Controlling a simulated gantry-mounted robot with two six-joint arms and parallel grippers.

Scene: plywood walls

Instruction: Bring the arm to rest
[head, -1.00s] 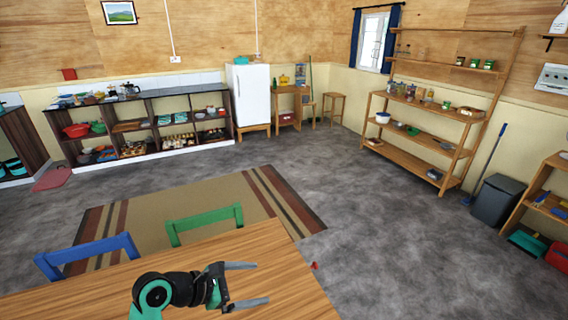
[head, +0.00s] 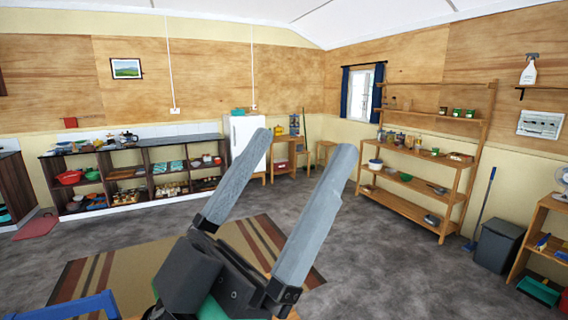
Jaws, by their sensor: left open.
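My left gripper (head: 290,172) is large and close to the camera in the head view. Its two long grey fingers point up and to the right. They stand well apart, with nothing between them. The dark wrist and a bit of green arm show at the bottom. The gripper hides part of the rug, the floor and the white fridge's lower right. My right gripper is not in view.
A blue chair back (head: 70,307) shows at the bottom left, beside a striped rug (head: 110,272). A low shelf unit (head: 130,178) and a white fridge (head: 245,138) line the far wall. A wooden rack (head: 425,185) and a grey bin (head: 498,245) stand right. Grey floor is clear between.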

